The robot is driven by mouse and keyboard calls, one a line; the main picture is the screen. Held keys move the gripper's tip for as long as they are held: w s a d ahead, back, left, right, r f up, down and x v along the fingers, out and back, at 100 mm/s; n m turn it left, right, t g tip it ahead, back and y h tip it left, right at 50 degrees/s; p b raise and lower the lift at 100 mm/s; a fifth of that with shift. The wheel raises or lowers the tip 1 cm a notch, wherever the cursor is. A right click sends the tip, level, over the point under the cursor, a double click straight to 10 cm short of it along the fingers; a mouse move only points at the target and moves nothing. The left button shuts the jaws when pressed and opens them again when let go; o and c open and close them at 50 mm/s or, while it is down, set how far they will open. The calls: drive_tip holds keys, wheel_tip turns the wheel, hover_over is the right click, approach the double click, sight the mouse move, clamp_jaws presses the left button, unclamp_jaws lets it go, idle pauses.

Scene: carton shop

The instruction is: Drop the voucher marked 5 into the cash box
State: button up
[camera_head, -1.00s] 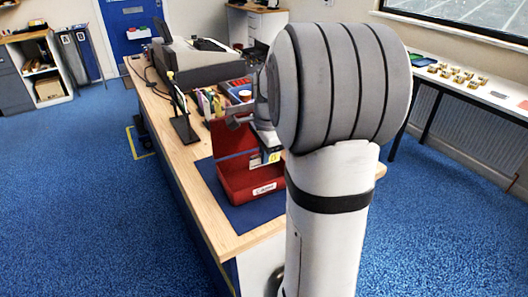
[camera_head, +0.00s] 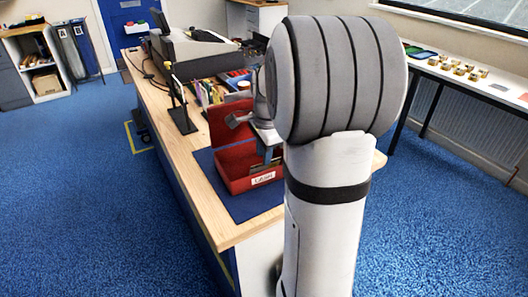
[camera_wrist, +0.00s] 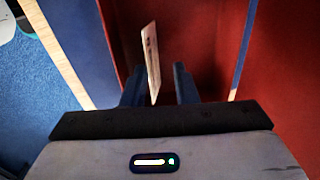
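The cash box is red with a white label; it stands open on a blue mat, its front wall (camera_head: 262,180) facing the head camera and its lid (camera_head: 226,120) raised behind. My gripper (camera_head: 268,160) points down into it. In the wrist view my gripper (camera_wrist: 160,82) has its two dark fingers apart. A thin pale voucher (camera_wrist: 152,58) stands nearly edge-on within the red box, in line with the gap between the fingers, and seems free of them. Its number is not readable. Whether it rests on the box floor I cannot tell.
The blue mat (camera_head: 225,190) lies on a wooden counter (camera_head: 195,190). A dark stand (camera_head: 181,115) and upright coloured items (camera_head: 207,92) are behind the box. A till (camera_head: 195,55) stands farther back. My arm hides the counter's right part.

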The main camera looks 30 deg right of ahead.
wheel_tip(320, 180, up, 8)
drive_tip(key=shift+s, duration=0.45)
drive_tip(key=shift+a+f, duration=0.1)
idle(0.4)
drive_tip(key=s+a+f+n, duration=0.2)
drive_tip(key=s+a+n, duration=0.6)
drive_tip(key=n, duration=0.1)
drive_tip(key=s+a+f+n+t+p, duration=0.1)
drive_tip(key=s+a+f+n, duration=0.2)
drive_tip(key=s+a+n, duration=0.5)
drive_tip(key=shift+s+a+f+n, duration=0.15)
drive_tip(key=shift+s+f+n, duration=0.15)
drive_tip(key=shift+s+n, duration=0.5)
drive_tip(key=shift+w, duration=0.1)
